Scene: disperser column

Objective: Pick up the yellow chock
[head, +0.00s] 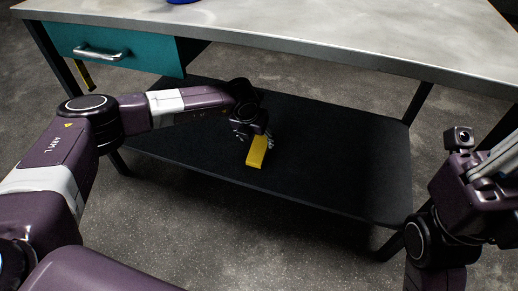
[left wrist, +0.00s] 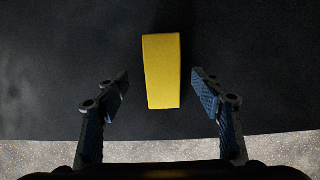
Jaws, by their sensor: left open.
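The yellow chock (head: 257,152) lies on the black lower shelf of the workbench in the head view. It shows whole in the left wrist view (left wrist: 162,71), a long yellow block running up the picture between the fingers. My left gripper (head: 252,136) is at the chock, over the shelf. In the left wrist view its two fingers (left wrist: 160,88) are spread wide, one on each side of the chock, with a gap on both sides. My right arm stands at the right edge of the head view; its gripper's fingers are not clearly seen.
The workbench top (head: 300,28) overhangs the lower shelf (head: 330,165). A teal drawer (head: 120,48) hangs under it at left. A blue thing (head: 183,1) sits on the top, mostly cut off. The shelf around the chock is clear. The shelf's edge shows near the bottom of the left wrist view.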

